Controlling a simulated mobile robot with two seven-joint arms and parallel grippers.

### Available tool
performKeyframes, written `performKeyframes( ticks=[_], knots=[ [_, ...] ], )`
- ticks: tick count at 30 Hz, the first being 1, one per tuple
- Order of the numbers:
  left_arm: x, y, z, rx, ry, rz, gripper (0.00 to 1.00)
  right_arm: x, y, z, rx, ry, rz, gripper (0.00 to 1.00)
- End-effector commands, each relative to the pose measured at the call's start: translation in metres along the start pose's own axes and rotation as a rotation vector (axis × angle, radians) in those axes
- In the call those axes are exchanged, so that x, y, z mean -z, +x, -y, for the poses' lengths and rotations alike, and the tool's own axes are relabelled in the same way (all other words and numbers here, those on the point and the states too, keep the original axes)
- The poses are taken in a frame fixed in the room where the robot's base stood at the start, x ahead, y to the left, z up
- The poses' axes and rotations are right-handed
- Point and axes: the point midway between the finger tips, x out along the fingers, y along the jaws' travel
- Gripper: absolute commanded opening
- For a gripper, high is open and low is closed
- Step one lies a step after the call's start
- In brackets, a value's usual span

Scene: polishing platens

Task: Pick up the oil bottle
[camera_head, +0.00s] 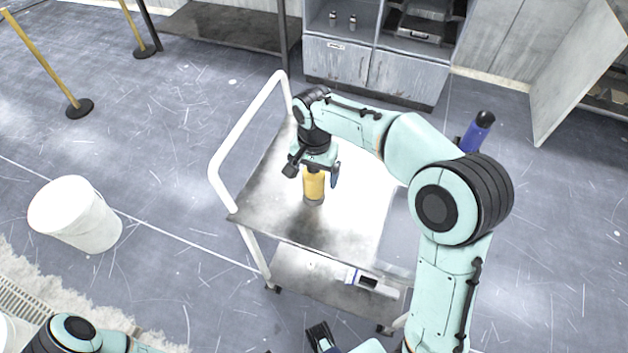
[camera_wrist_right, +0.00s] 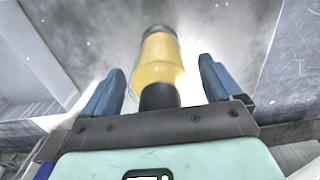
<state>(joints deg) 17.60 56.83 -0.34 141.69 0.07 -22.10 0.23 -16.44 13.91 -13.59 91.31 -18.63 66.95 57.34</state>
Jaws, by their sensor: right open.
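The oil bottle (camera_head: 313,187) stands upright on the top of the white cart (camera_head: 345,232), yellow with a darker base. In the right wrist view the bottle (camera_wrist_right: 158,60) shows its dark top nearest the gripper. My right gripper (camera_head: 313,174) is directly over the bottle, pointing down, and hides its top in the head view. Its blue fingers (camera_wrist_right: 158,88) are open, one on each side of the bottle's dark top, with gaps visible. A dark part, possibly of my left gripper (camera_head: 321,337), shows at the bottom edge; its jaws are unclear.
The cart has a white handle rail (camera_head: 243,128) on its left and a lower shelf holding a small white and dark item (camera_head: 372,283). A white bucket (camera_head: 75,214) stands on the floor at left. A cabinet (camera_head: 372,68) stands behind. The cart top around the bottle is clear.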

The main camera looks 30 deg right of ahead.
Motion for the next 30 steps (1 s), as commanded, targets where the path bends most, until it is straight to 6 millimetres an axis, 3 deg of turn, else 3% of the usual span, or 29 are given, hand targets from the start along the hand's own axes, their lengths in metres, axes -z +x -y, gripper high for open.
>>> performKeyframes(
  ticks=[3,10,22,26,30],
  knots=[
    [0.000,0.000,0.000,0.000,0.000,0.000,0.43,0.000,-0.001,0.000,0.000,0.000,0.000,0.92],
    [0.000,0.000,0.000,0.000,0.000,0.000,0.43,0.000,-0.001,0.000,0.000,0.000,0.000,0.19],
    [0.000,-0.002,-0.001,0.000,0.000,-0.001,0.43,0.001,-0.011,0.001,0.005,0.000,-0.003,0.19],
    [0.000,-0.005,-0.002,-0.001,0.001,-0.002,0.43,0.001,-0.028,0.001,0.006,-0.001,-0.004,0.19],
    [0.001,-0.011,-0.004,-0.001,0.002,-0.004,0.43,0.001,-0.060,0.002,0.008,0.000,-0.005,0.19]
  ],
)
